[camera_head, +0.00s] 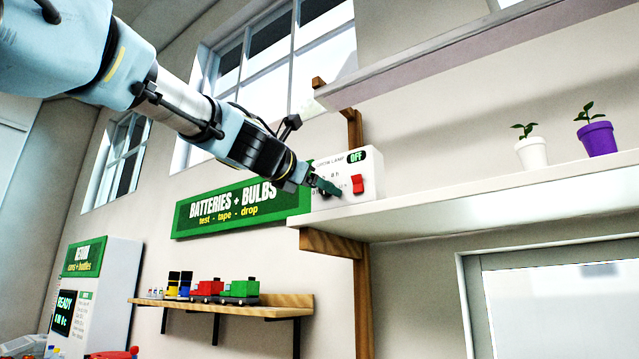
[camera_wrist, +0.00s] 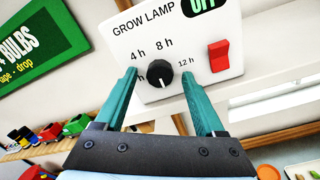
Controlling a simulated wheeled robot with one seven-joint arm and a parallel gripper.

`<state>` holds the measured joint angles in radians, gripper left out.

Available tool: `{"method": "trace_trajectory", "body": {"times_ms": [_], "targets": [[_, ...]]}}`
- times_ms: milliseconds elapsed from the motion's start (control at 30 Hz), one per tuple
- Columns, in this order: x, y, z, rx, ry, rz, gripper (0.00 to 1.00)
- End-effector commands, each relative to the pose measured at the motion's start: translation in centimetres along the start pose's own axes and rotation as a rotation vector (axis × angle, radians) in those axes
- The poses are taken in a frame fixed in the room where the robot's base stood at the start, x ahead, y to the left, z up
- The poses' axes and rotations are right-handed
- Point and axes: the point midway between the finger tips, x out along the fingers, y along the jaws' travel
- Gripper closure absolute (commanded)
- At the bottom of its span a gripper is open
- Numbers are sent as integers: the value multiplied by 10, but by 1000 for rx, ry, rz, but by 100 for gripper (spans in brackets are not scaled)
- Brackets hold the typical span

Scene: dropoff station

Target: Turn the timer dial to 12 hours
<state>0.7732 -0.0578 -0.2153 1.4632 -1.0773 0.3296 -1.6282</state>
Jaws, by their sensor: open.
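The grow lamp timer is a white box (camera_head: 372,185) on the wall shelf, headed "GROW LAMP". Its round black dial (camera_wrist: 160,73) shows in the wrist view with 4 h, 8 h and 12 h labels around it; another label at left is partly covered by a finger. The dial's pointer is too small to read surely, and it does not point clearly at 12 h. My gripper (camera_wrist: 159,80) is open, its teal fingers on either side of the dial; I cannot tell whether they touch it. In the head view my gripper (camera_head: 326,187) hides the dial.
The box has a red switch (camera_wrist: 219,56) and a green display (camera_head: 356,157) reading OFF. A white pot (camera_head: 532,152) and a purple pot (camera_head: 598,138) with plants stand further right on the shelf (camera_head: 450,210). A green sign (camera_head: 240,208) hangs left.

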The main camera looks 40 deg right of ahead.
Motion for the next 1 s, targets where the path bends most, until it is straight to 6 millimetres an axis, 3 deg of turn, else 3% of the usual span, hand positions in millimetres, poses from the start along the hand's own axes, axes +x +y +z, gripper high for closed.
{"method": "trace_trajectory", "body": {"times_ms": [167, 767, 1000], "targets": [[0, 0, 0, 0, 0, 0, 31], [0, 0, 0, 0, 0, 0, 98], [0, 0, 0, 2, 0, 0, 100]]}}
